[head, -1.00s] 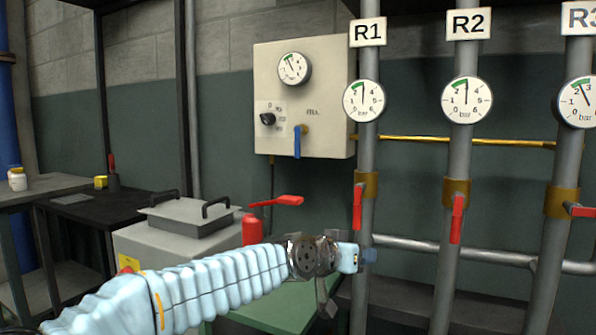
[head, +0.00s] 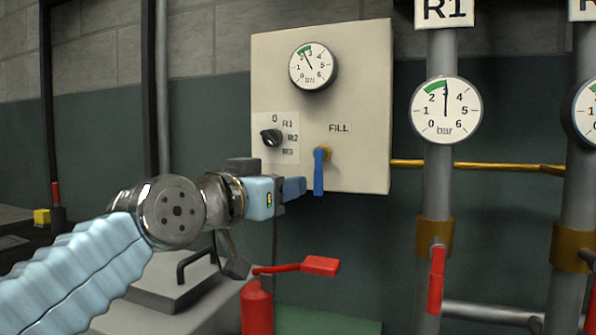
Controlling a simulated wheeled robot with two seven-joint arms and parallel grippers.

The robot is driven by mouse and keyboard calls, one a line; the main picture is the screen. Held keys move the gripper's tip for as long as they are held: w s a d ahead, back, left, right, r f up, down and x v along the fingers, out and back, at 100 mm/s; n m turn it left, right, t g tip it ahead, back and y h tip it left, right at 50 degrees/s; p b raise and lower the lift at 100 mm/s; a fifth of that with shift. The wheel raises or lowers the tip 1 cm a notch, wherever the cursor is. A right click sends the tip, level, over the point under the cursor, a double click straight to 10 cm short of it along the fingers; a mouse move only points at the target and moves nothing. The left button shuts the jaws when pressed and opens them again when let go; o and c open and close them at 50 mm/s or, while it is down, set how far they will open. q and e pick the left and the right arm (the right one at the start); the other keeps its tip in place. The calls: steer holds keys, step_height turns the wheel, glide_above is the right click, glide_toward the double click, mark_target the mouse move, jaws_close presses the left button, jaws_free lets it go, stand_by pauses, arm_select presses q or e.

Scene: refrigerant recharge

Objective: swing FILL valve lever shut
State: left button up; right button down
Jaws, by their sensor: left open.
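My left gripper (head: 296,187) is just left of the lever at about the same height. Its fingers point toward the lever, and a small gap seems to show between them in the picture. It is open and holds nothing that I can see. The far fingertip is partly hidden, so contact cannot be told. My right gripper is not in view.
The panel also carries a gauge (head: 313,66) and a black selector knob (head: 270,137). Pipe R1 (head: 436,190) with its red lever (head: 436,280) stands to the right. A brass pipe (head: 480,165) leaves the panel. A red-handled lever (head: 318,265) sits below my gripper.

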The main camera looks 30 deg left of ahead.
mark_target(316, 175)
arm_select(q)
steer(key=w+p, duration=0.1)
steer(key=w, duration=0.3)
steer(key=w+a+p, duration=0.1)
steer(key=w, duration=0.4)
steer(key=w+p, duration=0.1)
steer(key=w, duration=0.4)
steer(key=shift+w+a, duration=0.15)
steer(key=shift+a, duration=0.1)
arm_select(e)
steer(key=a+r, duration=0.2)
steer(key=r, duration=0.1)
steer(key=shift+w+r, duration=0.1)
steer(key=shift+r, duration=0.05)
arm_select(q)
jaws_close()
